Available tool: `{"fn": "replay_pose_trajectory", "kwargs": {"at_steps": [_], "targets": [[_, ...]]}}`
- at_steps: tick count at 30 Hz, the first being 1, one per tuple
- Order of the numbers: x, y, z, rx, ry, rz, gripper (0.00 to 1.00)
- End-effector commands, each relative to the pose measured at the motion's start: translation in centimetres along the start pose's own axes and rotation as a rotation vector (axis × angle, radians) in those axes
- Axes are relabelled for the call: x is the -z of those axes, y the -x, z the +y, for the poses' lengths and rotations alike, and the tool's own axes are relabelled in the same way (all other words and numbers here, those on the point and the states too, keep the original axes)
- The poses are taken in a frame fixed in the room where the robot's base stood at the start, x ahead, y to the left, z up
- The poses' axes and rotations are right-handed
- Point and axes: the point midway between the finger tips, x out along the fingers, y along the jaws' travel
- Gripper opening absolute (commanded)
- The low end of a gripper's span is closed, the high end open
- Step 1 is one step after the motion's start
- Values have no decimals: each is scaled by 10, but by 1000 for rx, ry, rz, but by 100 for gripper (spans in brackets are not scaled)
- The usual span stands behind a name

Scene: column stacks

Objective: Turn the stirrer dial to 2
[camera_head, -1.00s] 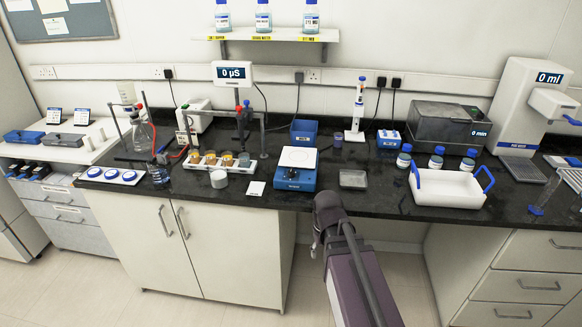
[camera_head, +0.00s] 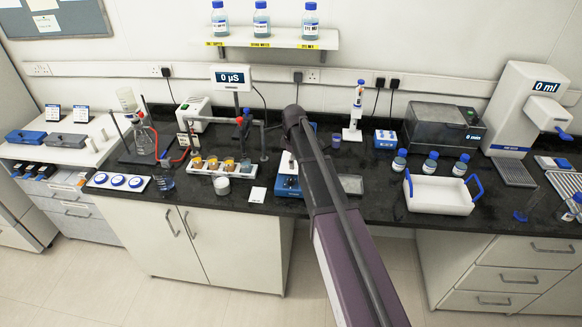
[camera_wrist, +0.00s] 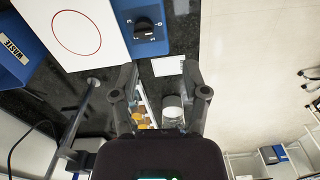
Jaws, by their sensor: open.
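The stirrer (camera_head: 286,187) is a blue box with a white top on the bench, partly hidden behind my arm in the head view. In the wrist view its white plate with a red circle (camera_wrist: 75,33) is at the upper left. Its black dial (camera_wrist: 144,29) sits on the blue front panel, with small white marks around it; I cannot tell which mark it points to. My gripper (camera_wrist: 158,70) is open and empty, its fingertips apart from the dial, which lies beyond them towards the top of the picture. My gripper is hidden in the head view.
A white card (camera_wrist: 168,65) lies beside the stirrer, with a lidded jar (camera_wrist: 172,110) and a rack of orange samples (camera_head: 222,166) near. A blue waste box (camera_wrist: 14,55) is behind the stirrer. A white tray (camera_head: 440,195) with blue handles stands to the right.

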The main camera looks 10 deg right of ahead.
Motion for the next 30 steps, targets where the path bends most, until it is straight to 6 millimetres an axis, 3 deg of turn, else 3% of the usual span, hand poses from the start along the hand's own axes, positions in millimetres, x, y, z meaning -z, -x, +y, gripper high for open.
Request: {"fn": "replay_pose_trajectory", "kwargs": {"at_steps": [1,6,20,30], "targets": [[4,11,11,0,30,0,59],[7,17,22,0,93,0,59],[1,15,25,0,94,0,59],[0,1,26,0,93,0,59]]}}
